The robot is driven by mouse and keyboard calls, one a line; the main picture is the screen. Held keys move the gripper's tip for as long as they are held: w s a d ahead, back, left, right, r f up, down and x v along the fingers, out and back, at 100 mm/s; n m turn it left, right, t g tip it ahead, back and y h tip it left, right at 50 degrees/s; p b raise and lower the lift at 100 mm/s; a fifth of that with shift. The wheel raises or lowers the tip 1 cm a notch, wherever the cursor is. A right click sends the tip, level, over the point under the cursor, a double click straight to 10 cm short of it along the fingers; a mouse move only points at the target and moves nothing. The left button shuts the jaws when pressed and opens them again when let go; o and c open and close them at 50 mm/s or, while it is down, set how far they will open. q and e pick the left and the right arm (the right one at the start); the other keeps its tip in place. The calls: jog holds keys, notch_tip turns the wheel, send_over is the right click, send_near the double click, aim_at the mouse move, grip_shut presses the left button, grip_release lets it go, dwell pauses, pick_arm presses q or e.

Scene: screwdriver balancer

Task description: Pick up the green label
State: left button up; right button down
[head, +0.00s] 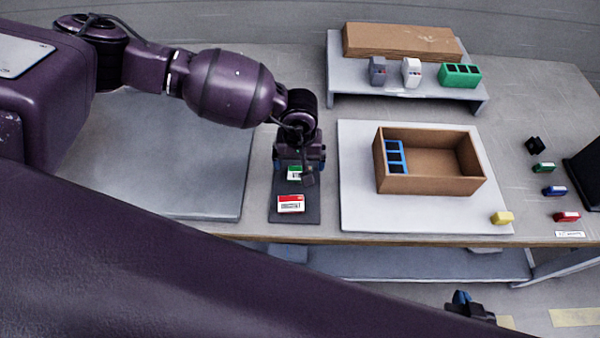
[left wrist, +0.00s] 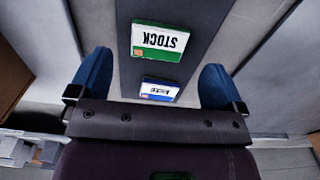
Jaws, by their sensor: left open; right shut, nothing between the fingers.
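The green label (head: 294,173) is a small white card with a green band, lying flat on a dark mat (head: 309,216). In the left wrist view the green label (left wrist: 158,41) reads "STOCK" upside down and lies ahead of the fingers, apart from them. My left gripper (head: 299,166) is open and empty above the mat, its blue fingertips (left wrist: 155,80) on either side. It partly covers the green label in the head view. My right gripper (head: 468,301) is shut and empty, low at the bottom edge of the head view.
A red label (head: 291,204) lies in front of the green one, and a blue label (left wrist: 159,90) shows between my left fingers. A cardboard box (head: 455,186) with a blue holder (head: 396,157) stands on a white board (head: 358,213). A shelf (head: 347,91) stands behind.

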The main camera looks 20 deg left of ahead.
pick_arm(q)
jog(key=shift+s+d+f, duration=0.1)
jog(key=shift+f, duration=1.05)
jog(key=shift+s+d+f, duration=0.1)
jog(key=shift+f, duration=1)
jog(key=c, duration=1.1)
